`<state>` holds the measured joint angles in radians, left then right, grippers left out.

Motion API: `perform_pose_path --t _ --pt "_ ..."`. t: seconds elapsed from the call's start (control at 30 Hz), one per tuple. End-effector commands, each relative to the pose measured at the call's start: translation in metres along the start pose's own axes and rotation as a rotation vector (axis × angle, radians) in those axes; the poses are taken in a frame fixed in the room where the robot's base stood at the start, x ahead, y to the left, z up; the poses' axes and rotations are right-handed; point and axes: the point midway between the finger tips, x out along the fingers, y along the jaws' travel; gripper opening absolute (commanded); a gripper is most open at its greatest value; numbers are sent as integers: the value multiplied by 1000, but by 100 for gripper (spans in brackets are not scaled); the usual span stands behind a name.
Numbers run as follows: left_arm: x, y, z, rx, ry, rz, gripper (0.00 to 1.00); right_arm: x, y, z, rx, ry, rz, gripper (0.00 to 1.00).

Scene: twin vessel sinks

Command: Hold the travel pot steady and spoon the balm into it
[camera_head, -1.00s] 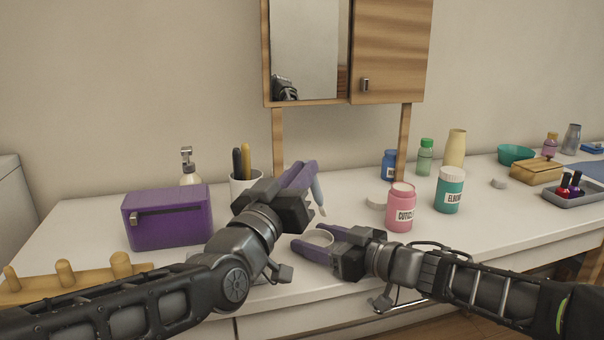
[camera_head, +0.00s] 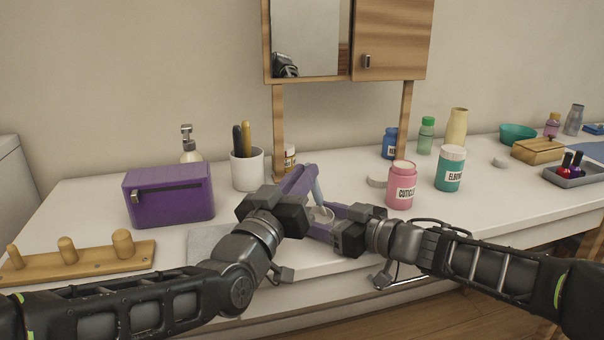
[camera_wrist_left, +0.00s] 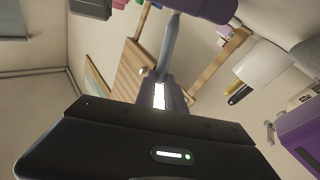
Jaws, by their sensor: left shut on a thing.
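My left gripper (camera_head: 301,180) is shut on a pale blue-grey spoon (camera_head: 317,188), which points down. The spoon also shows in the left wrist view (camera_wrist_left: 171,48). Its lower end is at the mouth of the small whitish travel pot (camera_head: 321,213); whether it carries balm I cannot tell. My right gripper (camera_head: 322,226) has its purple fingers around the pot at the counter's front, and the arms hide much of it. An open pink jar labelled "CUTIC..." (camera_head: 401,187) stands to the right of the pot.
A purple case (camera_head: 170,196), a white cup (camera_head: 247,170) and a peg rack (camera_head: 82,259) are on the left. The counter behind the grippers is partly clear.

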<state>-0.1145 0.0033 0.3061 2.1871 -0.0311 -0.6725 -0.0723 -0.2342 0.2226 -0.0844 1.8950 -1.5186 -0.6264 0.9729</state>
Motion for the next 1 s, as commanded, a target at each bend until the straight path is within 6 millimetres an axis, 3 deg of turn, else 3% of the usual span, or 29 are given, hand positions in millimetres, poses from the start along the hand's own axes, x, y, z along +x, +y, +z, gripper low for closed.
perform_pose_path --t 1.0 --pt "-1 -2 5 0 1 -1 0 0 0 0 0 -1 0 21"
